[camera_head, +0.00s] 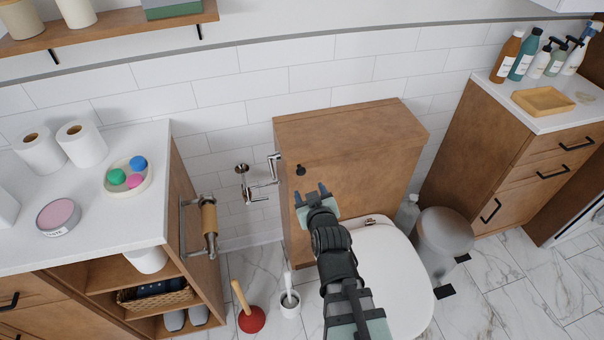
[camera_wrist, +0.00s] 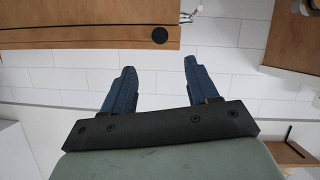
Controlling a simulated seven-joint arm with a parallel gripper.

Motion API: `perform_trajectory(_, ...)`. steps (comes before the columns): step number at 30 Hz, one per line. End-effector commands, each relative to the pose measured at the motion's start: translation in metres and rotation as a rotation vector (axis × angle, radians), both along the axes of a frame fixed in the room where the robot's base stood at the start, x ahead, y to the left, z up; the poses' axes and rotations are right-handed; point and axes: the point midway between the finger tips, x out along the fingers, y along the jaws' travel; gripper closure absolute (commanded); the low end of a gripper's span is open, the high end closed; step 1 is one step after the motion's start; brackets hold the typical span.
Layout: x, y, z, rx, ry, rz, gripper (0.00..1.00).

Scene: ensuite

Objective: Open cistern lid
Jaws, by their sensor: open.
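The cistern (camera_head: 365,170) is a brown wooden box against the tiled wall, behind the white toilet. Its flat lid (camera_head: 345,122) lies level on top and looks closed. A small black knob (camera_head: 300,170) sits near the upper left of the cistern's front. My gripper (camera_head: 311,192) is open and empty, in front of the cistern and just below the knob in the head view. In the wrist view, my two fingers (camera_wrist: 159,72) are apart with nothing between them. The wooden cistern (camera_wrist: 75,28) and its black knob (camera_wrist: 160,35) show beyond the fingertips there.
A toilet-roll holder (camera_head: 258,180) projects from the wall left of the cistern. A plunger (camera_head: 251,318) and toilet brush (camera_head: 290,303) stand below. A bin (camera_head: 444,235) stands right of the closed toilet seat (camera_head: 385,275).

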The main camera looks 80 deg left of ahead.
Motion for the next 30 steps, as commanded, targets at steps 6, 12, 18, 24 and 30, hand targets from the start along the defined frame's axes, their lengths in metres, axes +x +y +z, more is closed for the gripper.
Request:
perform_trajectory(6,0.002,0.027,-0.011,-0.002,0.001,0.0,0.41)
perform_trajectory(12,0.005,0.059,-0.024,-0.002,0.002,-0.001,0.41)
perform_trajectory(18,0.007,0.092,-0.037,-0.002,0.002,-0.001,0.41)
perform_trajectory(24,0.009,0.115,-0.047,-0.002,0.002,-0.001,0.41)
perform_trajectory(30,0.01,0.12,-0.049,-0.002,0.002,-0.001,0.41)
